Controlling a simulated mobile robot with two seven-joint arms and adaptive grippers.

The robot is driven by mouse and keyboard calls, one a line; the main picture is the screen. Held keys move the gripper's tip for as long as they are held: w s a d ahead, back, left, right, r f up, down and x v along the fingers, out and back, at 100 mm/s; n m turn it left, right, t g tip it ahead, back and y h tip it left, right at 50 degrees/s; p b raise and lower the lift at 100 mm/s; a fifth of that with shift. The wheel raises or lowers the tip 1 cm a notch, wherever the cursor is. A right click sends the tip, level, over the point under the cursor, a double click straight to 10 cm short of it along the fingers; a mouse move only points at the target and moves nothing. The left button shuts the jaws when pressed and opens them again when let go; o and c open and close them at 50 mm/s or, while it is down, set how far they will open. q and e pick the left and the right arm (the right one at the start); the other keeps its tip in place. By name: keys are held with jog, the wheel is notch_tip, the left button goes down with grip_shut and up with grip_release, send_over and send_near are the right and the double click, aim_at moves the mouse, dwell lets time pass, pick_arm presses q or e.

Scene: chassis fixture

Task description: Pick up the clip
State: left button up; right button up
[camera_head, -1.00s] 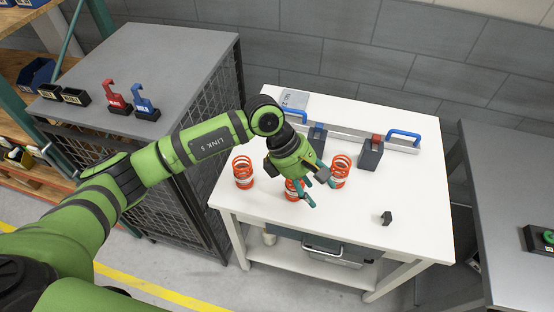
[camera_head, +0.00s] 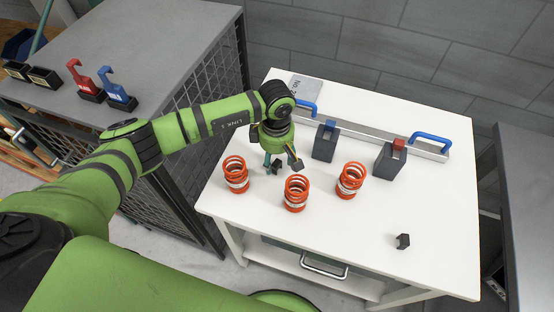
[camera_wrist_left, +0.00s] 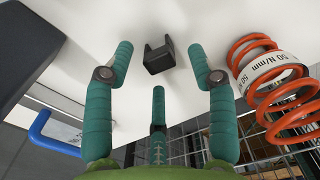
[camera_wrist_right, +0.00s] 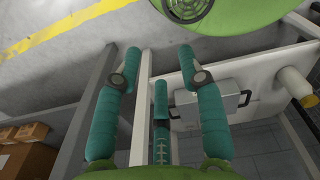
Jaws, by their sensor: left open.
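A small black clip (camera_wrist_left: 158,55) with two prongs lies on the white tabletop in the left wrist view. It appears midway between the fingertips of my open left gripper (camera_wrist_left: 161,52). In the head view, that gripper (camera_head: 281,162) points down over the table, with the dark clip (camera_head: 276,168) partly visible between its fingers. I cannot tell whether the fingers touch it. A second small black clip (camera_head: 402,241) lies near the table's right front. My right gripper (camera_wrist_right: 160,56) is open and empty, below the tabletop level near the table frame.
Several orange springs (camera_head: 296,194) stand just in front of my left gripper. Two dark blocks (camera_head: 390,161), one with a blue top and one with a red top, stand behind, near a rail with blue handles (camera_head: 430,141). The table's front right (camera_head: 350,235) is mostly clear.

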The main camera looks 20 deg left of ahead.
pick_arm(q)
notch_tip(320, 180, down, 2)
jog(key=shift+f, duration=0.15)
jog(key=c, duration=0.9)
jog(key=shift+c, duration=0.5)
pick_arm(e)
jog(key=shift+w+a+r+t, duration=0.15)
jog(key=shift+w+r, duration=0.15)
jog(key=shift+w, duration=0.3)
jog(key=shift+w+a+r+t, duration=0.15)
jog(key=shift+w+r, duration=0.1)
jog(key=shift+w, duration=0.3)
